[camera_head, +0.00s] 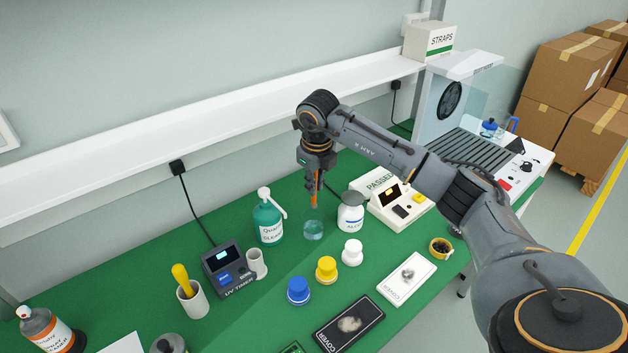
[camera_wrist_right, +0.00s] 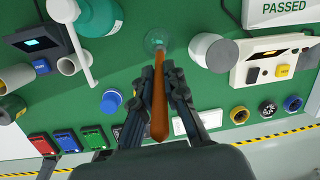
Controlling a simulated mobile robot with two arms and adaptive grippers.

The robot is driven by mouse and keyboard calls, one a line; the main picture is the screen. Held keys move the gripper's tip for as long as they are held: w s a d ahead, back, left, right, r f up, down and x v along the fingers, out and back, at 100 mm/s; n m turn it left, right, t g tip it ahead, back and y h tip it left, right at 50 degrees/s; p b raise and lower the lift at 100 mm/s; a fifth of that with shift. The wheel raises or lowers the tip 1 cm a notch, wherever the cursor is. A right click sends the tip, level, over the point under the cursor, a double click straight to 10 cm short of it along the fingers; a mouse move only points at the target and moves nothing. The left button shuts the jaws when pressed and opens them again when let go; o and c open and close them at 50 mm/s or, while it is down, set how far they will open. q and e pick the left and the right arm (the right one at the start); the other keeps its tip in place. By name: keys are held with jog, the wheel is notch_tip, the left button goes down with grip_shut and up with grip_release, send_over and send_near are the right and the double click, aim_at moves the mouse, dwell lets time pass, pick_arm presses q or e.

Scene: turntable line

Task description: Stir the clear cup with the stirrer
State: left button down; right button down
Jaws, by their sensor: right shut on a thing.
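My right gripper (camera_head: 315,174) is shut on an orange-brown stirrer (camera_head: 314,196), which points down from the fingers. The clear cup (camera_head: 313,229) stands on the green bench directly below, with pale blue liquid in it. In the right wrist view, the stirrer (camera_wrist_right: 158,118) runs between the fingers (camera_wrist_right: 160,80), and its far end overlaps the clear cup (camera_wrist_right: 156,38). The lower end is at or just inside the cup's mouth; how deep it is I cannot tell.
White (camera_head: 352,254), yellow (camera_head: 326,270) and blue (camera_head: 298,291) pots stand in front. A timer (camera_head: 229,270) and a tester (camera_head: 397,205) flank them.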

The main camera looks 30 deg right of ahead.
aim_at(314, 212)
jog(key=shift+w+d+f+b, duration=0.1)
jog(key=shift+w+f+b, duration=0.05)
jog(key=shift+f+b, duration=2.1)
jog(key=shift+w+d+f+b, duration=0.15)
jog(key=shift+f+b, duration=1.2)
jog(key=shift+f, duration=1.65)
jog(key=shift+a, duration=0.15)
